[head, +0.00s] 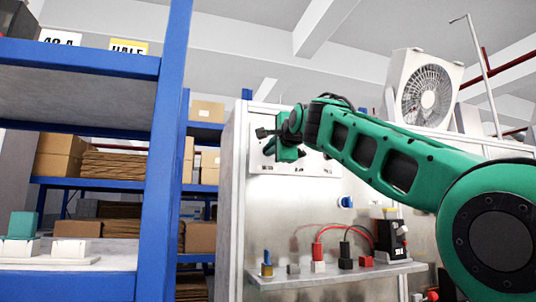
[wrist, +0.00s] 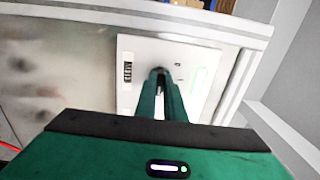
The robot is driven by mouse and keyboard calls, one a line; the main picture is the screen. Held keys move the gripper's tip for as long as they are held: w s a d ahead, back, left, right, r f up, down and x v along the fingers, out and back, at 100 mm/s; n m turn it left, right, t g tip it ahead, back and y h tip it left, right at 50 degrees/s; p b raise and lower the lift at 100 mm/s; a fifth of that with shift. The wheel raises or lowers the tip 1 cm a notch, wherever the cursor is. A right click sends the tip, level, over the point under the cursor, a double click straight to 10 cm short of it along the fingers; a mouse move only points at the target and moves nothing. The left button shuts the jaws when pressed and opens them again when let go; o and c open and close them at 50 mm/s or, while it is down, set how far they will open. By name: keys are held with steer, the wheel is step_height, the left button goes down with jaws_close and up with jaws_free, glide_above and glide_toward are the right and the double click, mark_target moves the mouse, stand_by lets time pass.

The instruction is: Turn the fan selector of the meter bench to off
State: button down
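The meter bench (head: 290,215) is a pale metal cabinet with a white panel (head: 318,165) on its upper front. In the wrist view the same white panel (wrist: 205,55) shows small markings and a dark scale-like strip at its left. My gripper (head: 268,140) is at the left part of this panel. In the wrist view the green fingers of my gripper (wrist: 160,78) point at the panel, close together with a narrow gap. A small dark part shows at their tips. I cannot tell whether it is the fan selector or whether the fingers grip it. The selector's setting is hidden.
A shelf on the bench holds a red plug lead (head: 318,250), a black one (head: 345,250) and a black-and-white device (head: 390,235). A blue knob (head: 346,202) sits on the front. A box fan (head: 428,88) stands above. A blue rack (head: 165,150) stands close on the left.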

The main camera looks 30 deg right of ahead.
steer(key=shift+f, duration=0.15)
steer(key=shift+w+f+n, duration=0.1)
steer(key=shift+n, duration=13.3)
steer(key=shift+a, duration=0.1)
steer(key=c, duration=1.8)
jaws_free()
steer(key=shift+c, duration=0.2)
